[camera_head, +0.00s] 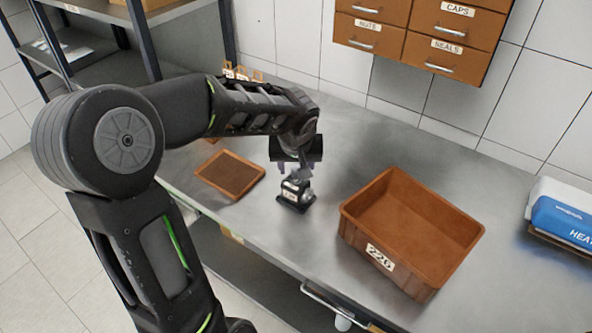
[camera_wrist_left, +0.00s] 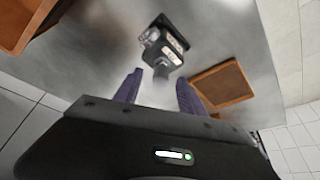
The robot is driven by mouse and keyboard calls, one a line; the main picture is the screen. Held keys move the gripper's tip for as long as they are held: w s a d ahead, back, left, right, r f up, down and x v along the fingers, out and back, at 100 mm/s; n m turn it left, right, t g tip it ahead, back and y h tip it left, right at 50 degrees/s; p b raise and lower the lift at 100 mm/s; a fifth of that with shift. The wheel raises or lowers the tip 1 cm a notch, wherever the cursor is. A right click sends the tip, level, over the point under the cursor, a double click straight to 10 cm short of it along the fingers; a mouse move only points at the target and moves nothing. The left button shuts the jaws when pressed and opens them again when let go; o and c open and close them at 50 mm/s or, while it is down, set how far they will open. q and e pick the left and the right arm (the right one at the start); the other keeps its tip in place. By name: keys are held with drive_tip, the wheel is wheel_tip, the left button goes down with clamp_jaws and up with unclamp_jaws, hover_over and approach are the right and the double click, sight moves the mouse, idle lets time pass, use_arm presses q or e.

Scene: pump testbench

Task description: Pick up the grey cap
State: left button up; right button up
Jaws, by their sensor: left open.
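A small black pump unit (camera_head: 295,195) with white labels stands on the steel bench; it also shows in the left wrist view (camera_wrist_left: 172,45). A grey piece (camera_wrist_left: 161,73), perhaps the grey cap, sticks out of the unit toward my gripper. My left gripper (camera_head: 297,169) is just above the unit and partly hides its top. In the left wrist view its two purple-grey fingers (camera_wrist_left: 160,82) are apart, with the grey piece beyond and between their tips. I cannot tell whether they touch it. My right gripper is not in view.
An orange-brown bin (camera_head: 362,207) labelled 226 stands right of the unit. A flat brown tray (camera_head: 230,174) lies to its left. Drawers (camera_head: 446,52) hang on the wall behind. A blue and white box (camera_head: 562,215) is at the far right. Bare bench lies behind the unit.

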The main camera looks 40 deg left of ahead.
use_arm(q)
clamp_jaws()
idle(0.5)
